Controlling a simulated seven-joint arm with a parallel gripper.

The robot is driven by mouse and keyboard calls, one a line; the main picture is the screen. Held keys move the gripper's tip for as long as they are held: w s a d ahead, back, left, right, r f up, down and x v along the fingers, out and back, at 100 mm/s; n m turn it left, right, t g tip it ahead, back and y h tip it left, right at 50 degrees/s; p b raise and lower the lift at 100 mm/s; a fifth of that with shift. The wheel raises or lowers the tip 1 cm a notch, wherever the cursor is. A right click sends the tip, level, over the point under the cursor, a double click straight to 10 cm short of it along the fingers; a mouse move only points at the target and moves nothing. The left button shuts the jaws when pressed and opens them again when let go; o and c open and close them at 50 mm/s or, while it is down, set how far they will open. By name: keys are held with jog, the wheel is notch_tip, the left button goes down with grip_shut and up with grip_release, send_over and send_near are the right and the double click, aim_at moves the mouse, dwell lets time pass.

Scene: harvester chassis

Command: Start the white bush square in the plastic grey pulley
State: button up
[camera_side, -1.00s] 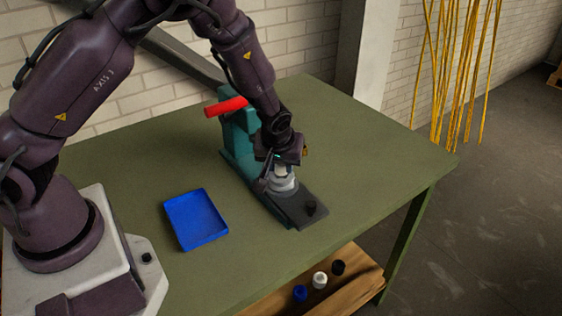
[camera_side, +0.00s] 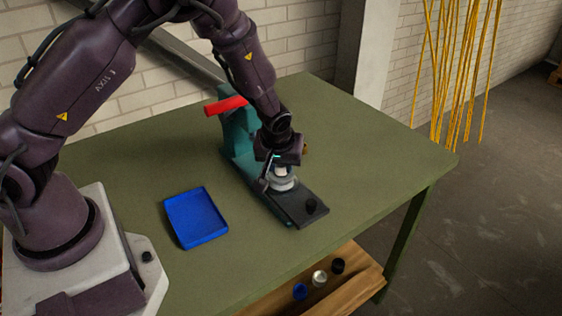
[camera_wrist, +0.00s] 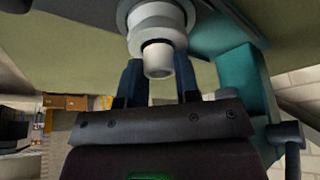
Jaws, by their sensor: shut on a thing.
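The white bush (camera_wrist: 158,35) is between the dark fingers of my gripper (camera_wrist: 160,78), which is shut on it. In the wrist view the bush lies in line with the grey pulley (camera_wrist: 126,14), whose rim shows around its far end. How squarely or how deep it sits there cannot be told. In the side view my gripper (camera_side: 278,166) is directly over the pulley (camera_side: 284,185), with a little of the white bush (camera_side: 281,171) showing. The pulley rests on the dark base plate (camera_side: 296,204) of the teal press; the fingers partly hide it.
The teal press (camera_side: 238,140) with a red handle (camera_side: 226,106) stands close behind my gripper. An empty blue tray (camera_side: 196,217) lies left. Blue, white and black caps (camera_side: 319,278) are on a lower wooden shelf. The table's right side is clear.

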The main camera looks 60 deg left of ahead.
jog(key=shift+f, duration=0.15)
dwell(0.3)
jog(key=o, duration=1)
jog(key=shift+c, duration=0.2)
jog(key=v, duration=1.3)
